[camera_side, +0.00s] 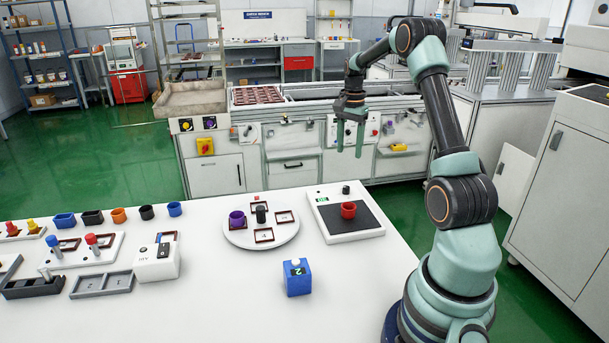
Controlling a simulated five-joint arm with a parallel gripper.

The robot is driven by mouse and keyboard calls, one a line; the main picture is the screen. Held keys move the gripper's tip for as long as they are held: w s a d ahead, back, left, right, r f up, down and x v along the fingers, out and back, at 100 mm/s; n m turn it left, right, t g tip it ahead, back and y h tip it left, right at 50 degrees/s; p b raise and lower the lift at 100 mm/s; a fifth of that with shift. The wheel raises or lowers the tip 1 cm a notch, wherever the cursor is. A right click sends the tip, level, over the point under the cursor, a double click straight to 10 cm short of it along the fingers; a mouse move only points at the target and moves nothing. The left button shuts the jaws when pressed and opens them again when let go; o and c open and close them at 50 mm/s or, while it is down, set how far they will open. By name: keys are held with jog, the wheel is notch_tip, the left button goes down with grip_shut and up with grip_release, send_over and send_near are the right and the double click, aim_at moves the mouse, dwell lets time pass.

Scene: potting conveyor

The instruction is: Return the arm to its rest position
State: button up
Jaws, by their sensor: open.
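My gripper (349,136) hangs in the air, pointing down, with its two fingers apart and nothing between them. It is above and beyond the far edge of the white table (385,272), in front of the conveyor bench in the picture. Below it, on the table, a red cup (348,210) stands on the black pad of a flat white device (330,230). The gripper is well clear of the cup and the table. My arm is raised and bent at the right of the picture.
A round white plate (245,237) holds a purple cup (237,219) and several framed slots. A blue box (297,279) stands in front. Small coloured cups, trays and a white box (157,261) fill the table's left. The conveyor bench (307,158) stands behind the table.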

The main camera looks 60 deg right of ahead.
jog(key=w+a+r+n+t, duration=0.1)
jog(key=a+r+n, duration=0.2)
jog(key=a, duration=0.3)
jog(key=w+a+r+n+t+h, duration=0.1)
jog(key=a+r+n, duration=0.25)
jog(key=a, duration=0.35)
jog(key=w+a+r+n, duration=0.1)
jog(key=a+r+n, duration=0.1)
jog(key=a+r, duration=0.3)
jog(key=s+a+n+t, duration=0.1)
jog(key=s+a+n, duration=0.2)
jog(key=a, duration=0.3)
jog(key=s+a+f+n+t, duration=0.1)
jog(key=s+a+n, duration=0.1)
jog(key=a+n, duration=0.2)
jog(key=s+a+n+t+y, duration=0.1)
jog(key=s+a+n, duration=0.2)
jog(key=a, duration=0.5)
jog(key=shift+s+a+f+n+t, duration=0.15)
jog(key=shift+s+f+n+t, duration=0.05)
jog(key=shift+s+n+t, duration=0.15)
